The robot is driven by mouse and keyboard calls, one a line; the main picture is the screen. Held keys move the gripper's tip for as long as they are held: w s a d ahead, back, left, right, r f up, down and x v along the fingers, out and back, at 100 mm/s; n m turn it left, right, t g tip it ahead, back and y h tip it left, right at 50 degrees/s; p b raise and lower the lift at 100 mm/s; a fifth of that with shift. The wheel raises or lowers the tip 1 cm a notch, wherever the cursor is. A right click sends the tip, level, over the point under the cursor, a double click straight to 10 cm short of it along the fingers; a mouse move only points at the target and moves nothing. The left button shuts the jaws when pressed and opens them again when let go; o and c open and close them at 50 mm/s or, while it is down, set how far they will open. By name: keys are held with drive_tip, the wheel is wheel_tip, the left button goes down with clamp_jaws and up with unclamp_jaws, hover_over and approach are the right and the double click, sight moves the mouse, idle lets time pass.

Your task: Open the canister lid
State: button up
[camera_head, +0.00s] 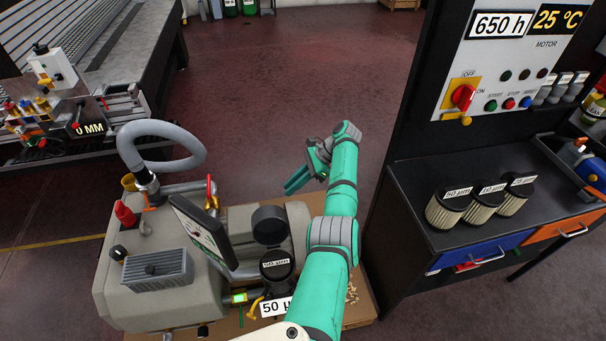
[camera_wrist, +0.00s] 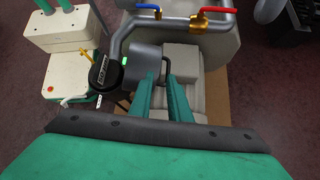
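The canister lid (camera_head: 269,224) is a dark round cap, and it appears swung up and open behind the canister. Inside the canister a black filter top labelled 50 µm (camera_head: 277,264) is exposed. In the wrist view the lid shows as a grey cylinder (camera_wrist: 144,60) beside the black filter top (camera_wrist: 105,72). A dark bent handle (camera_wrist: 166,58) is to the right of the lid. My gripper (camera_head: 292,183) is above and to the right of the lid in the head view. Its green fingers (camera_wrist: 158,85) are apart and seem empty; contact with the handle cannot be told.
The beige vacuum machine (camera_head: 205,300) carries a tilted screen (camera_head: 200,230) and a grey hose (camera_head: 165,130). A dark workbench (camera_head: 420,180) at right holds spare filters (camera_head: 482,205) below a control panel (camera_head: 500,70). The floor behind the machine is free.

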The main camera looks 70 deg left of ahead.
drive_tip(key=shift+a+v, duration=0.1)
drive_tip(key=shift+v, duration=1.3)
drive_tip(key=shift+a+v, duration=0.15)
drive_tip(key=shift+v, duration=1.25)
